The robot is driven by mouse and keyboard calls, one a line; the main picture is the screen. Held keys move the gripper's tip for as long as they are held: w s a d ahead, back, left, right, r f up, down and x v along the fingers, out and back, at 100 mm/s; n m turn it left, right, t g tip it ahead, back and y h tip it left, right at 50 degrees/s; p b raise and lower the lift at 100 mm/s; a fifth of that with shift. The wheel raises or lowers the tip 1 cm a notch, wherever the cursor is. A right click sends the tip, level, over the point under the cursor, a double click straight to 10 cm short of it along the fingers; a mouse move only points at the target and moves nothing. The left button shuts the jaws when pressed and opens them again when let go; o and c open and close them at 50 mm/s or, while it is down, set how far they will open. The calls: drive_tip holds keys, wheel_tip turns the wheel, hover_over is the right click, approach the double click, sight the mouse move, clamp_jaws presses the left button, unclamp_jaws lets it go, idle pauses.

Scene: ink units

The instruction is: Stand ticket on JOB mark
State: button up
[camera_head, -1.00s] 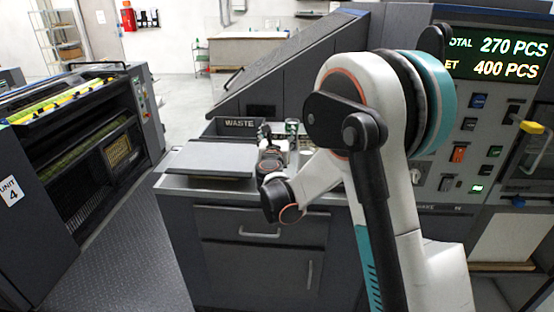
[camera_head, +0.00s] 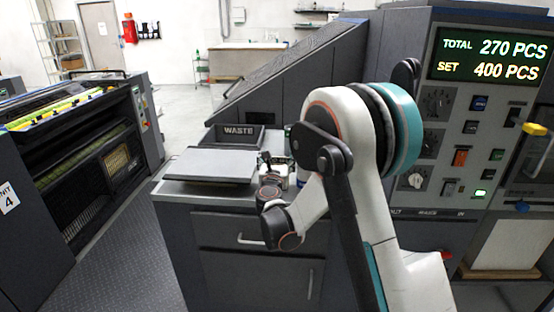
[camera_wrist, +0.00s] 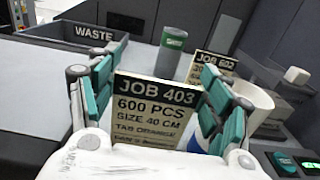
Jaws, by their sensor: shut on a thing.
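A pale ticket (camera_wrist: 155,105) with a dark band reading JOB 403 stands upright between the teal-padded fingers of my gripper (camera_wrist: 156,82) in the wrist view. Its text reads 600 PCS, SIZE 40 CM, TAB ORANGE; the lowest line is partly hidden by my gripper. My gripper is shut on this ticket. A second ticket (camera_wrist: 214,67), apparently JOB 602, stands behind it to the right, partly covered by a finger. In the head view my gripper (camera_head: 274,168) is small, above the counter, and the held ticket cannot be made out. I cannot make out the JOB mark.
A dark WASTE tray (camera_wrist: 95,35) stands at the left back of the counter. A grey cylinder (camera_wrist: 170,55) with a green band is behind the held ticket. A white cup (camera_wrist: 256,97) is close at right. The display (camera_head: 492,57) reads TOTAL 270 PCS, SET 400 PCS.

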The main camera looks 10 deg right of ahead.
drive_tip(key=o, duration=1.1)
drive_tip(key=shift+c, duration=0.2)
